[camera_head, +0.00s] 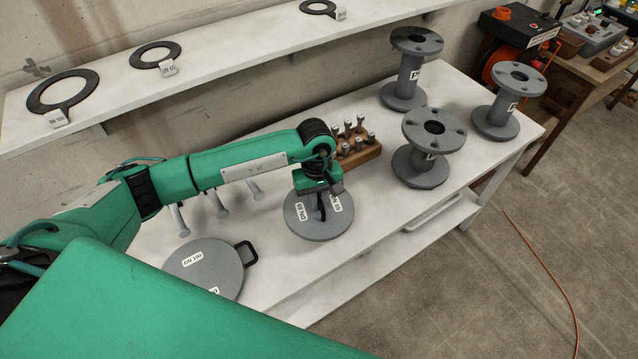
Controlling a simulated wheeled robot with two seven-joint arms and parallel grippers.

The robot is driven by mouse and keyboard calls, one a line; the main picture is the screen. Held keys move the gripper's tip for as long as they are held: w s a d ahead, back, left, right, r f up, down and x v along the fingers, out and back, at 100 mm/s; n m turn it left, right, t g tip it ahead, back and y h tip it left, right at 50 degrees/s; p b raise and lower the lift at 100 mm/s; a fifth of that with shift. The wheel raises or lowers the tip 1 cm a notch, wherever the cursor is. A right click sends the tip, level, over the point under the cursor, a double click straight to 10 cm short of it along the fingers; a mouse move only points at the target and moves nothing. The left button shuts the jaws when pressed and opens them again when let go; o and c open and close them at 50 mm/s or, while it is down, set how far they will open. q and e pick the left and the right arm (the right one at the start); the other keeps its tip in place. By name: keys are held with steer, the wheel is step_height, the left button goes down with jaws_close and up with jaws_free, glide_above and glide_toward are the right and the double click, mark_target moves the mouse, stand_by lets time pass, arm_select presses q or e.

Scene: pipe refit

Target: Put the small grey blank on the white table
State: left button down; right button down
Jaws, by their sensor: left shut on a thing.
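The small grey blank (318,225), a round flat disc with white labels, is at the middle of the white table (375,215). My left gripper (321,203) comes down over it from above and is shut on its dark handle, which is mostly hidden by the jaws. The disc looks roughly level and very near the tabletop. I cannot tell whether it touches. A larger grey blank (203,272), labelled DN 100, lies at the table's near left with its dark handle to the right. My right gripper is not in view.
Several flanged grey spools stand at the right, the nearest one (428,148) right of the blank. A wooden block with bolts (357,152) stands behind the gripper. Loose bolts (218,203) are to the left. A shelf (200,75) with black gaskets runs along the wall.

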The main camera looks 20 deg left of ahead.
arm_select(q)
steer(key=w+n, duration=0.1)
steer(key=w, duration=0.1)
steer(key=w+n, duration=0.1)
steer(key=shift+d+r+n, duration=0.3)
steer(key=shift+w+d, duration=0.1)
steer(key=shift+w, duration=0.1)
steer(key=shift+n, duration=0.3)
steer(key=shift+f+b, duration=0.55)
steer(key=shift+f, duration=0.4)
steer(key=shift+f+b, duration=0.5)
steer(key=shift+f, duration=0.95)
steer(key=shift+f, duration=0.2)
steer(key=shift+f+b, duration=0.6)
steer(key=shift+b, duration=0.3)
